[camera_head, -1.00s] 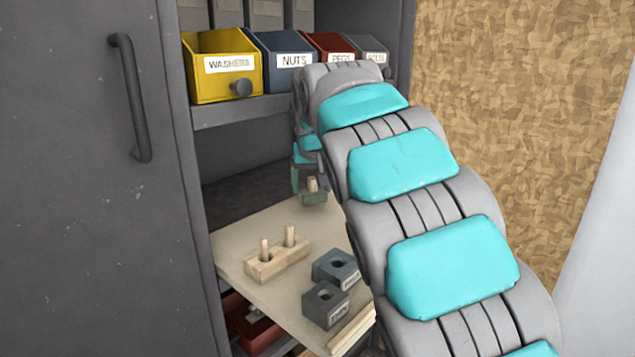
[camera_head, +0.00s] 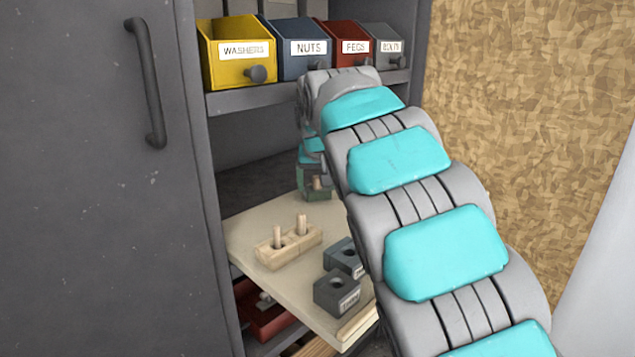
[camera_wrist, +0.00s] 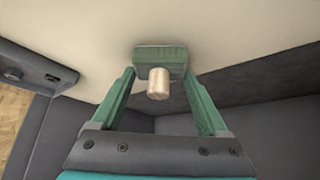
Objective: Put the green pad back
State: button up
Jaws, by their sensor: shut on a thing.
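My gripper (camera_wrist: 160,75) is shut on the green pad (camera_wrist: 160,54), a small ribbed block with a pale wooden peg (camera_wrist: 158,84) standing out from it. The pad sits between the two green fingertips. In the head view the pad (camera_head: 319,195) is small and partly hidden by my gripper (camera_head: 317,188), above the back right part of a pale board (camera_head: 250,228). I cannot tell whether the pad touches the board. My arm hides part of the board's right side.
A wooden block (camera_head: 272,255) with two upright pegs and two dark grey blocks with holes (camera_head: 337,294) (camera_head: 343,256) stand on the board. Labelled bins, such as the yellow one (camera_head: 225,70), line the shelf above. A grey cabinet door (camera_head: 90,200) stands at left.

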jog(key=o, duration=1.2)
jog(key=v, duration=0.7)
jog(key=shift+s+r, duration=0.25)
jog(key=shift+r, duration=0.1)
